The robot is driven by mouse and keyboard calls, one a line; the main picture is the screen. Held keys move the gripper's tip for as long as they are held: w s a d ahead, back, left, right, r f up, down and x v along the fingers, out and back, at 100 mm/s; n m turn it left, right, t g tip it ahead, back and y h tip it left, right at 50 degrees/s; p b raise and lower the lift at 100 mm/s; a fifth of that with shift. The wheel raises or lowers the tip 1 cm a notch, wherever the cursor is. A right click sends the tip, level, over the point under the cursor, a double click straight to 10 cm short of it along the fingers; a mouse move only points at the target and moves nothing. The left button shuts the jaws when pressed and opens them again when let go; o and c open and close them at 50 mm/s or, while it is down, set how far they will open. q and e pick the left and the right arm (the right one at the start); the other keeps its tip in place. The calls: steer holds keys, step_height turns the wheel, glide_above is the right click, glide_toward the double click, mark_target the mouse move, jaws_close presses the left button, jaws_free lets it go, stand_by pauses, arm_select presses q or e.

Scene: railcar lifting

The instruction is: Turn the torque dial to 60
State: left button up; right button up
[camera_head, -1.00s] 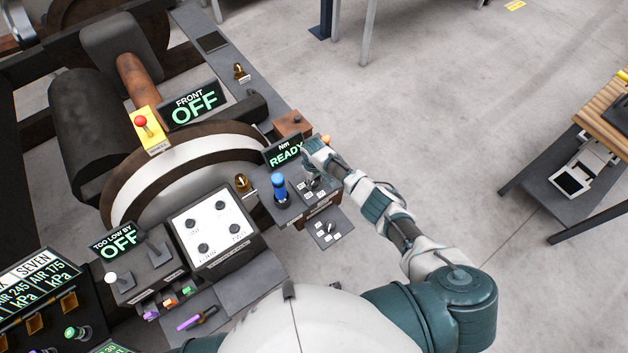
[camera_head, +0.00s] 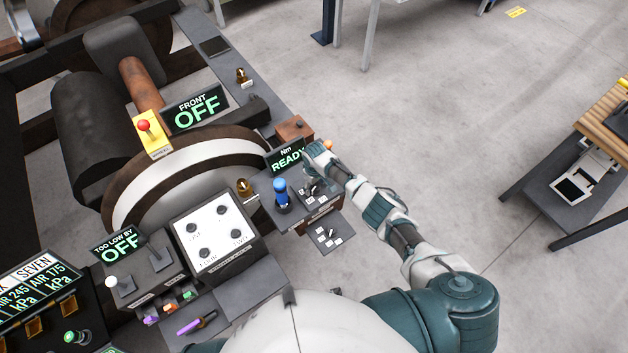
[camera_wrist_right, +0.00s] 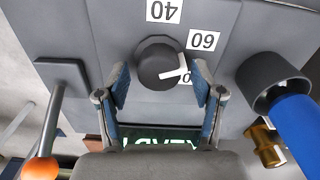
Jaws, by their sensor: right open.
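The torque dial (camera_wrist_right: 157,61) is a dark round knob with a white pointer, on a grey panel in the right wrist view. Its pointer is directed to the right, near a label ending in 0 that is partly hidden by a finger. The label 60 (camera_wrist_right: 204,40) is at the knob's upper right and the label 40 (camera_wrist_right: 163,10) is above it. My right gripper (camera_wrist_right: 160,80) is open, its blue-grey fingers on either side of the knob; contact cannot be told. In the head view my right gripper (camera_head: 313,187) is over the panel. My left gripper is not in view.
An Nm display reading READY (camera_head: 286,157) stands behind the dial. A blue handle (camera_head: 281,190) is close on the left; it also shows in the wrist view (camera_wrist_right: 300,120). A lever with an orange knob (camera_wrist_right: 42,170) is on the other side. Open floor lies right.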

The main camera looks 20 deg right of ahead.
step_height(320, 180, up, 12)
steer(key=shift+f, duration=0.2)
steer(key=shift+w, duration=0.1)
stand_by(0.4)
